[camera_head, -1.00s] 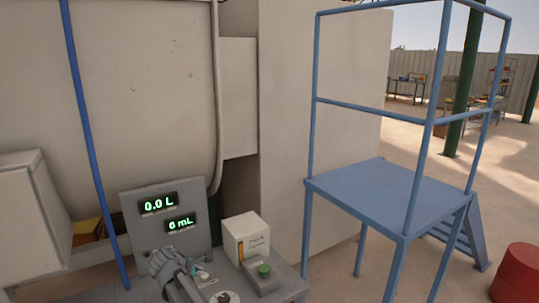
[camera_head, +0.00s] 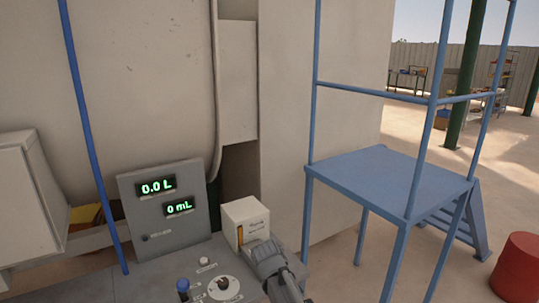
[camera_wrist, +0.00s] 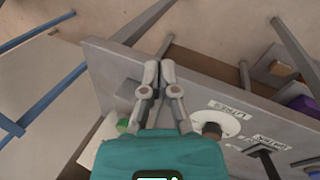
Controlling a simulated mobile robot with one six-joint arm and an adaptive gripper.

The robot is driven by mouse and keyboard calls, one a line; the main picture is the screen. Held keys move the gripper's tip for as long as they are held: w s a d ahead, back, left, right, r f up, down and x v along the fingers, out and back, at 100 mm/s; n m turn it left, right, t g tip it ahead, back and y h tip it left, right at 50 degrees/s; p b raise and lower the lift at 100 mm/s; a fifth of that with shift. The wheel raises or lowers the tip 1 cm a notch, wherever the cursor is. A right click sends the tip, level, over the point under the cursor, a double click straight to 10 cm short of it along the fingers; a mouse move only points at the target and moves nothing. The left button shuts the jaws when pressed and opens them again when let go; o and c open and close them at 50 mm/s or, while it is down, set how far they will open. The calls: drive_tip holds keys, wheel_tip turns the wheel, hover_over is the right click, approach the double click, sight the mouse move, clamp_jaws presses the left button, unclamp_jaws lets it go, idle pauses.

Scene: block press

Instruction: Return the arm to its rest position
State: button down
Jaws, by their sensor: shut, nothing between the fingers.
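My gripper (camera_wrist: 160,70) shows in the wrist view with its two fingers together and nothing between them. It is above the grey control panel (camera_wrist: 112,62), near the panel's edge. In the head view, the grey end of my arm (camera_head: 268,262) is over the right part of the panel, in front of the white labelled box (camera_head: 245,218). I cannot make out the fingertips there. A green button (camera_wrist: 122,125) shows in the wrist view beside the teal wrist housing; my arm hides it in the head view.
The upright panel's displays (camera_head: 158,187) read 0.0 L and 0 mL. A round dial (camera_head: 224,287) and a blue-topped knob (camera_head: 183,286) are on the panel top. A blue metal platform (camera_head: 385,178) stands to the right, with a red drum (camera_head: 519,265) beyond it.

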drive_tip(key=s+d+f+m+g+y+b, duration=0.1)
drive_tip(key=s+d+f+m, duration=0.1)
drive_tip(key=s+d+m, duration=0.2)
drive_tip(key=s+d+f+m+g+y+b, duration=0.1)
drive_tip(key=s+d+f+m+y+b, duration=0.1)
drive_tip(key=s+d+m, duration=0.3)
drive_tip(key=s+d, duration=0.2)
drive_tip(key=d, duration=0.2)
drive_tip(key=shift+f, duration=0.4)
idle(1.0)
idle(0.3)
